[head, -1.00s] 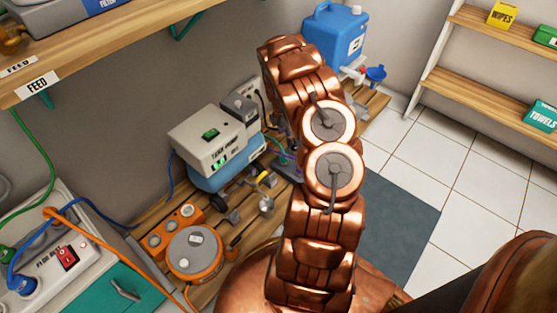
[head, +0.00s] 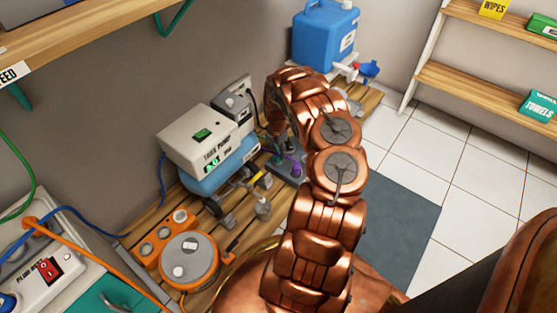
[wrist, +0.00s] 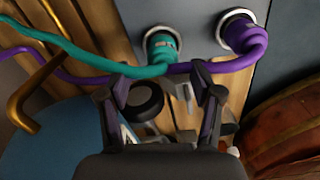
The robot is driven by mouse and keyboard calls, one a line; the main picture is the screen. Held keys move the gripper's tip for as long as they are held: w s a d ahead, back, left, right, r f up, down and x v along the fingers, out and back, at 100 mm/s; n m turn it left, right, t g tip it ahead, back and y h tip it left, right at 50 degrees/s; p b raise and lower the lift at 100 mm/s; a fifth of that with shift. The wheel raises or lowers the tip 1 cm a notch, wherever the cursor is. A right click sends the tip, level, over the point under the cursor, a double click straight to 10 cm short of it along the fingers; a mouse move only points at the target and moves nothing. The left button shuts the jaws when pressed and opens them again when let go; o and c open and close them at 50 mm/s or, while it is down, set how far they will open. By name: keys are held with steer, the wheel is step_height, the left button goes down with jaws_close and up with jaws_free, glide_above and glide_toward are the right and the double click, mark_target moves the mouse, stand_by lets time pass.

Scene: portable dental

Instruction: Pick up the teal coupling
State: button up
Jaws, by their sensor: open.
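The teal coupling (wrist: 162,50) sits in a round pale socket on a grey panel in the wrist view, with a teal hose running left from it. My gripper (wrist: 164,82) is open, one finger to each side below the coupling in the picture, with nothing held. A purple coupling (wrist: 237,34) sits in a second socket to the right. Its purple hose crosses the picture by the fingertips; I cannot tell whether they touch. In the head view, my arm mostly hides the gripper and the couplings; some purple (head: 293,169) shows beside it.
A white-topped blue unit (head: 205,150) stands left of the arm on a slatted wooden platform. An orange round device (head: 190,258) is nearer. A blue jug (head: 325,35) stands behind. Tiled floor (head: 470,190) is free at right. A shelf (head: 60,40) overhangs upper left.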

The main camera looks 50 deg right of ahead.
mark_target(278, 153)
step_height(278, 153, down, 4)
steer(key=shift+s+d+f+b, duration=0.1)
steer(key=shift+s+d+b, duration=0.05)
steer(key=shift+b, duration=0.95)
steer(key=shift+c, duration=0.2)
jaws_close()
